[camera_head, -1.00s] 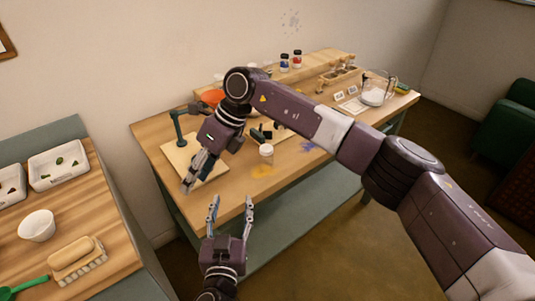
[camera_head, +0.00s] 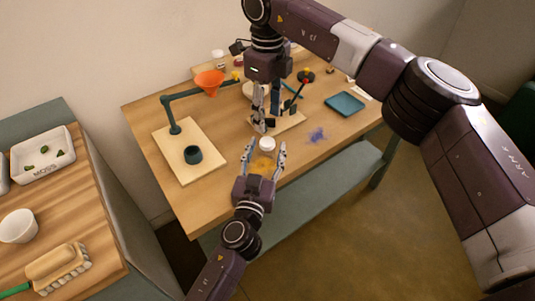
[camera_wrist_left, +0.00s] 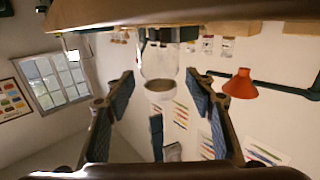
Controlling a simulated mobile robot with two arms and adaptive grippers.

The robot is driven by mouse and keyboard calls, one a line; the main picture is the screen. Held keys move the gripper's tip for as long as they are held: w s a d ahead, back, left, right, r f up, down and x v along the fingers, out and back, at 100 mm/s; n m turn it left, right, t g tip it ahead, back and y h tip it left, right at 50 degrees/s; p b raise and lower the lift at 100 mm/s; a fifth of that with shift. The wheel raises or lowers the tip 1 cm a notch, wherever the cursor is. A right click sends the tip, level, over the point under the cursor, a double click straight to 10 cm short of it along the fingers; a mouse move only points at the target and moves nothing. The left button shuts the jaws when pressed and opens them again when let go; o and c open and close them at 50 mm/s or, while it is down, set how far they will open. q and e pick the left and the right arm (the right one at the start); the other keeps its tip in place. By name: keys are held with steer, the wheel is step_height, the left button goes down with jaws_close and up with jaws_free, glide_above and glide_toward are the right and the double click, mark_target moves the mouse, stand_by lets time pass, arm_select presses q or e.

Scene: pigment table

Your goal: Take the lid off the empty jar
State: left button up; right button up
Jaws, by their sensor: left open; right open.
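The small jar (camera_head: 267,145) stands upright on the table's front part, its white lid on top. In the left wrist view, which is upside down, its clear glass body (camera_wrist_left: 160,62) and pale lid (camera_wrist_left: 158,86) show between my left fingers. My left gripper (camera_head: 265,152) is open, with its fingers on either side of the jar; I cannot tell whether they touch it. My right gripper (camera_head: 259,122) points down, open and empty, above and just behind the jar. Dark parts in the lower middle of the left wrist view (camera_wrist_left: 157,135) look like its fingers.
A stand with an orange funnel (camera_head: 210,82) and a dark cup (camera_head: 193,155) on its pale board are left. A teal tray (camera_head: 345,104) lies right. Yellow and blue powder patches (camera_head: 317,135) mark the table. A side counter holds a white bowl (camera_head: 18,226).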

arm_select(q)
steer(key=shift+w+d+r, duration=0.1)
steer(key=shift+w, duration=0.45)
jaws_close()
